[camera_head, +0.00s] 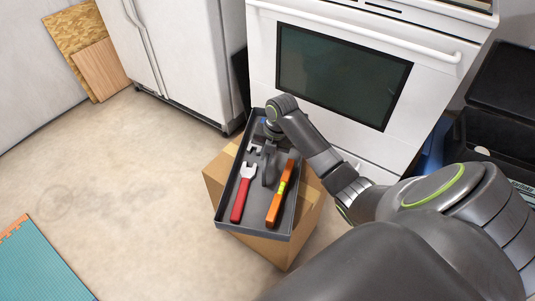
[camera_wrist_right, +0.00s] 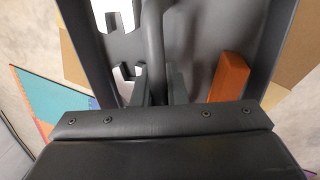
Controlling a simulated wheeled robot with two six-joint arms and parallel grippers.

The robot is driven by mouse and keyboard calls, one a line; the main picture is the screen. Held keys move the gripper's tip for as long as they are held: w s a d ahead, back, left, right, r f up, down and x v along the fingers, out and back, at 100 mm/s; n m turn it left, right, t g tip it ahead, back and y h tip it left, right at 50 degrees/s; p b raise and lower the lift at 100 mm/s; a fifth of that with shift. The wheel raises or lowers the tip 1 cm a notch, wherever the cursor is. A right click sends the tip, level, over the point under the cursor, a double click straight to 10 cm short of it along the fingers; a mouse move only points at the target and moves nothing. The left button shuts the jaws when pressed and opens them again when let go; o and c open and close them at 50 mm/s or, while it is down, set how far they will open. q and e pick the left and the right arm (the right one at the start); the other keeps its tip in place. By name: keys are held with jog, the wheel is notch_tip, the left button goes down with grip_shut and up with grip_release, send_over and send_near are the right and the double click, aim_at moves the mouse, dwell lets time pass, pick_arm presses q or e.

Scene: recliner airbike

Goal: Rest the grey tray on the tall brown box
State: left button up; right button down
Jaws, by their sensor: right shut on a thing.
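The grey tray (camera_head: 217,208) is over the top of the tall brown box (camera_head: 272,249) in the head view. It has an upright handle (camera_head: 268,168) in its middle and holds a red-handled wrench (camera_head: 243,195) and an orange level (camera_head: 280,195). The tray covers most of the box's top, and I cannot tell whether it touches the box. My right gripper (camera_head: 270,146) is shut on the tray's handle. In the right wrist view the handle (camera_wrist_right: 153,45) runs between the fingers, beside the orange level (camera_wrist_right: 229,78). My left gripper is out of view.
A white oven (camera_head: 350,50) stands just behind the box, with a white fridge (camera_head: 185,55) to its left. Black crates (camera_head: 492,120) are at the right. A teal mat (camera_head: 38,265) lies at the lower left. The floor left of the box is clear.

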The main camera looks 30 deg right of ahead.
jog(key=shift+w+f, duration=0.1)
jog(key=shift+f, duration=0.2)
dwell(0.5)
jog(key=c, duration=1.7)
grip_release()
jog(key=shift+c, duration=0.2)
jog(key=shift+f, duration=0.1)
jog(key=shift+r, duration=0.2)
jog(key=shift+r+p, duration=2.1)
jog(key=shift+p, duration=0.35)
jog(key=shift+o, duration=0.5)
